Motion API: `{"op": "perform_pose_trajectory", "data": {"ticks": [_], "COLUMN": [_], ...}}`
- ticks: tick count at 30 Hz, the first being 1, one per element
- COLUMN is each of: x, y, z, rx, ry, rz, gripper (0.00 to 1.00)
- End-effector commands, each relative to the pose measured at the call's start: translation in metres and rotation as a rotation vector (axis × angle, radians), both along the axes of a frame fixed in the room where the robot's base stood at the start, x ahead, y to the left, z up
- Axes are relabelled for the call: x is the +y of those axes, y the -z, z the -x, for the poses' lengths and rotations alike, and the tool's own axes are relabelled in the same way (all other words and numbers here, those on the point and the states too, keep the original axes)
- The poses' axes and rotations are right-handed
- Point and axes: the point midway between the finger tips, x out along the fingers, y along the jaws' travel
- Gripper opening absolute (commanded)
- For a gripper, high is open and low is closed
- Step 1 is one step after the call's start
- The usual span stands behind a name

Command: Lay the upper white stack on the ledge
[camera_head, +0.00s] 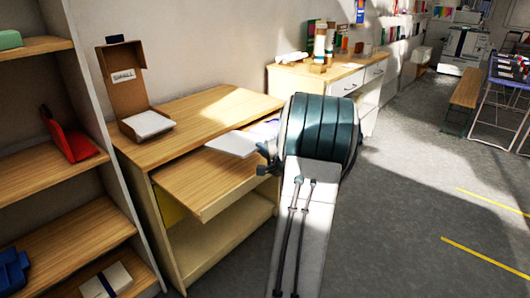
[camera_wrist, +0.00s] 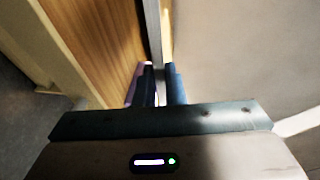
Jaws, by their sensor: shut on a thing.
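A flat white stack (camera_head: 232,144) shows in the head view with its right end at my gripper (camera_head: 265,158). My gripper is shut on it. The stack is over the right part of the ledge (camera_head: 190,182), a wooden board projecting below the desk top; whether they touch I cannot tell. In the wrist view my gripper (camera_wrist: 157,88) has its fingers close together around a thin upright edge (camera_wrist: 154,35), with wood grain on the left. Another white stack (camera_head: 147,124) lies in the open cardboard box marked SMALL (camera_head: 125,88) on the desk top.
The desk top (camera_head: 215,106) is mostly bare. A pale item (camera_head: 268,127) lies at its right end, partly behind my arm. Shelves (camera_head: 45,165) with a red item (camera_head: 68,138) stand at the left. A second desk (camera_head: 320,75) with bottles stands behind.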

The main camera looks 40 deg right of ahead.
Motion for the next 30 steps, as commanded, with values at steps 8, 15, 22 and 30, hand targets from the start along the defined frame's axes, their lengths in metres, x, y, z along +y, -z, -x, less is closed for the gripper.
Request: {"op": "perform_pose_trajectory", "data": {"ticks": [8,15,22,30], "x": [0.001,0.002,0.002,0.003], "y": [0.014,0.024,0.035,0.049], "z": [-0.011,-0.020,-0.026,-0.034], "rx": [-0.003,-0.003,-0.002,-0.002], "ry": [-0.002,-0.002,-0.002,-0.002], "rz": [0.001,0.001,0.000,0.000], "gripper": [0.00,0.00,0.00,0.00]}}
